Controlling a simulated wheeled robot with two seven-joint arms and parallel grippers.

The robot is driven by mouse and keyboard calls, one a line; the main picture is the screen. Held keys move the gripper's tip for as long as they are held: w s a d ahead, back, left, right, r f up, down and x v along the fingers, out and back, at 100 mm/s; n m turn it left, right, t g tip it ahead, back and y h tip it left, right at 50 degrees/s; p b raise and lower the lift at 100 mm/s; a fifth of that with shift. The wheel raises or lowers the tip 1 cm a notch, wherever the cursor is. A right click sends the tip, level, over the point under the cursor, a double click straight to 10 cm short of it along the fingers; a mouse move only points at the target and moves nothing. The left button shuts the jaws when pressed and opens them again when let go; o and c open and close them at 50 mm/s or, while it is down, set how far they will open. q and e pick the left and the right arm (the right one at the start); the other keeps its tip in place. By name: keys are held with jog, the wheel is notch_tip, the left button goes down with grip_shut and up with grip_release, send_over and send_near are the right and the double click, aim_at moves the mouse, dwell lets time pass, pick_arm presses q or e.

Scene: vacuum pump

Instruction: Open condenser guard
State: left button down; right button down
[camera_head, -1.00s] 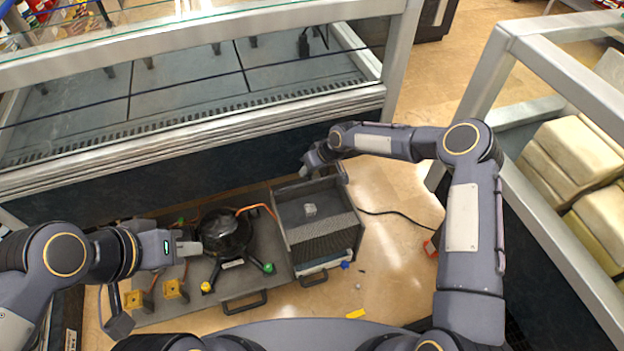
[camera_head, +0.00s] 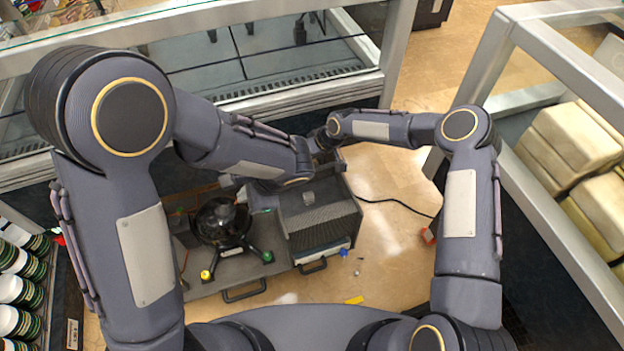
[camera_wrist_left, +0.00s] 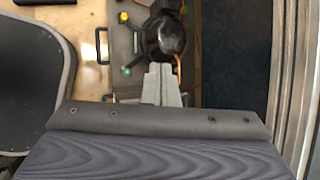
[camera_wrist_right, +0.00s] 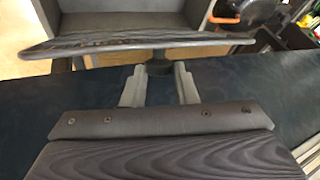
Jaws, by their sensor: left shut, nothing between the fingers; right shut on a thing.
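The grey condenser box (camera_head: 322,240) with its ribbed face stands on the pump base, right of the black pump (camera_head: 220,222). My right gripper (camera_wrist_right: 158,78) is at its back edge. In the right wrist view its fingers are closed around a short dark stub, on the near side of a dark panel seen nearly edge-on (camera_wrist_right: 130,45), which looks like the condenser guard. In the head view that gripper is mostly hidden. My left gripper (camera_wrist_left: 162,72) is shut and empty, its fingertips toward the pump. In the head view my left forearm passes over the box's back left corner.
The base plate has a front handle (camera_head: 244,291). A glass-sided case (camera_head: 270,65) stands close behind, and a second case with pale blocks (camera_head: 570,140) is at the right. A black cable (camera_head: 395,202) and small loose parts lie on the tan floor.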

jog(key=shift+w+d+r, duration=0.15)
jog(key=shift+w+r, duration=0.05)
jog(key=shift+w, duration=0.05)
pick_arm(q)
jog(key=w+d+f+m+t+h, duration=0.25)
jog(key=d+f+m+t, duration=0.95)
jog(key=d+f+m, duration=0.6)
jog(key=w+a, duration=0.3)
jog(key=w, duration=1)
jog(key=shift+r, duration=0.3)
jog(key=shift+y, duration=0.25)
